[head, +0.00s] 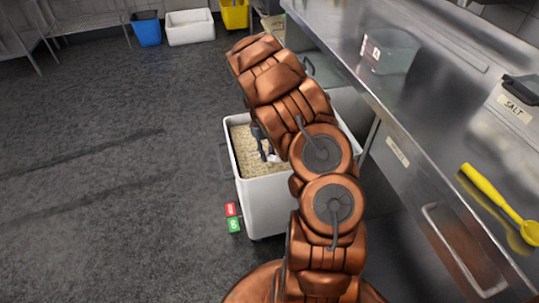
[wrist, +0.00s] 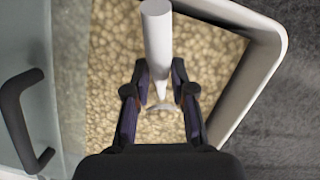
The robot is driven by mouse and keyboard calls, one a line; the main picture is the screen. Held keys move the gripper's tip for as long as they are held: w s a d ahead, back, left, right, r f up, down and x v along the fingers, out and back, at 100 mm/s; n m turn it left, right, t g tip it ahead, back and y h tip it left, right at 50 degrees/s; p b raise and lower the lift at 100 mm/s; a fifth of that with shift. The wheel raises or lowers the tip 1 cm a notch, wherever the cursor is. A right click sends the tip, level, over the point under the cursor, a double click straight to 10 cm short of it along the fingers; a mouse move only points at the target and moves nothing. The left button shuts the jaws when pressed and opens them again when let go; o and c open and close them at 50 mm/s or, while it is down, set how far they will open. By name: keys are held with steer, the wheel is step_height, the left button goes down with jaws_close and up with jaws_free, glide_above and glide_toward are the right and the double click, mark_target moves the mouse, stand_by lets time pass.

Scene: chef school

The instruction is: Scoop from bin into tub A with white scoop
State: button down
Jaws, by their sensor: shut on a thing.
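The white bin (head: 270,205) stands on the floor beside the counter and holds pale tan grain (head: 246,150). The grain (wrist: 105,120) fills much of the wrist view. My gripper (head: 265,145) is over the bin, partly hidden by my arm. In the wrist view my gripper (wrist: 161,88) is shut on the white scoop (wrist: 157,40), whose thick handle points up the picture. I cannot tell whether the scoop's bowl touches the grain. Tub A (head: 390,50), a clear tub with an A label, stands on the steel counter.
A yellow scoop (head: 490,195) and a salt container (head: 512,108) are on the counter (head: 450,110). A clear panel with a black handle (wrist: 22,115) lies at the bin's left in the wrist view. Blue (head: 146,30) and white (head: 190,28) bins stand behind. Floor at left is clear.

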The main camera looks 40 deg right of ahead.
steer(key=shift+w, duration=0.6)
steer(key=shift+s+a+r, duration=0.1)
steer(key=shift+s, duration=1.3)
steer(key=shift+w, duration=1.5)
steer(key=shift+s+r+p, duration=0.25)
steer(key=shift+r+p, duration=0.05)
steer(key=shift+r, duration=1)
steer(key=shift+s+r+p, duration=0.2)
steer(key=shift+r+p, duration=0.05)
steer(key=shift+r, duration=1)
step_height(320, 180, up, 11)
steer(key=s+p, duration=0.1)
steer(key=p, duration=0.1)
steer(key=shift+f, duration=0.1)
